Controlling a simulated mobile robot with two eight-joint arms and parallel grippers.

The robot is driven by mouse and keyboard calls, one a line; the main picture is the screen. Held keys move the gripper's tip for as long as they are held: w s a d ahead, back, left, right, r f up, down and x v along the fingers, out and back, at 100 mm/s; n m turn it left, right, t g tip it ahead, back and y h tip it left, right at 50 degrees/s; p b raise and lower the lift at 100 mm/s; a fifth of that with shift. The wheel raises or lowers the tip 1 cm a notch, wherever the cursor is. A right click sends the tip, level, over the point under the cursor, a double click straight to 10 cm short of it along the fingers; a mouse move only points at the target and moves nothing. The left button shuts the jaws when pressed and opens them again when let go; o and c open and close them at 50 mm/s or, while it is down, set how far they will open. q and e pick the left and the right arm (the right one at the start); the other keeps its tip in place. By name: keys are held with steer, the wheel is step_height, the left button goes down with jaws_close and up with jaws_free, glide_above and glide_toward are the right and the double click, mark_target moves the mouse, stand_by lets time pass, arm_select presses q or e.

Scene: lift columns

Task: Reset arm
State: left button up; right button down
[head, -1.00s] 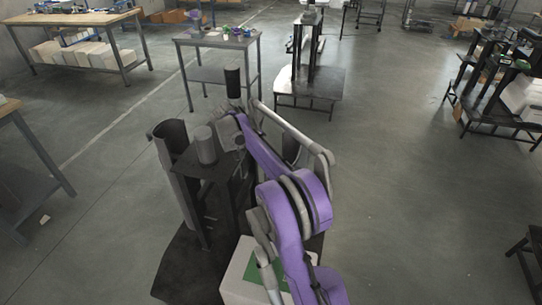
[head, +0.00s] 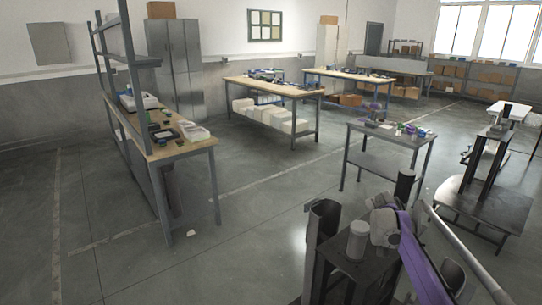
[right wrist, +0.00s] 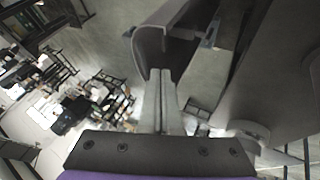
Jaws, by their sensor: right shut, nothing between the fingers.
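My right gripper (right wrist: 161,78) shows in the right wrist view, with its two pale fingers together and nothing between them. A dark curved shell shows just past the fingertips; I cannot tell whether they touch it. In the head view a purple arm (head: 424,262) runs through the lower right, beside a dark upright structure with a grey cylinder (head: 357,240) on top. The right fingertips cannot be made out there. My left gripper is in neither current view.
A workbench with a shelf frame (head: 182,150) stands at left. A wooden-topped table (head: 270,84) holds white boxes (head: 283,122) below. A small grey table (head: 392,134) stands mid-right, and a dark lift-column stand (head: 484,205) farther right. Floor at lower left is mostly clear.

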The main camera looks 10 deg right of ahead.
steer(key=s+a+r+n+t+y, duration=0.15)
steer(key=s+a+n, duration=0.25)
steer(key=a, duration=0.6)
steer(key=s+a+f+n+t+y, duration=0.1)
steer(key=s+a+n+t, duration=0.25)
steer(key=a, duration=0.55)
steer(key=s+a+f+n+t+y, duration=0.1)
steer(key=s+a+f+n+y, duration=0.1)
steer(key=s+a, duration=0.5)
steer(key=s+a+f+n+t+y, duration=0.2)
steer(key=s+a+f+n, duration=0.2)
steer(key=s+a, duration=0.3)
steer(key=shift+a+f, duration=0.75)
steer(key=shift+a, duration=0.05)
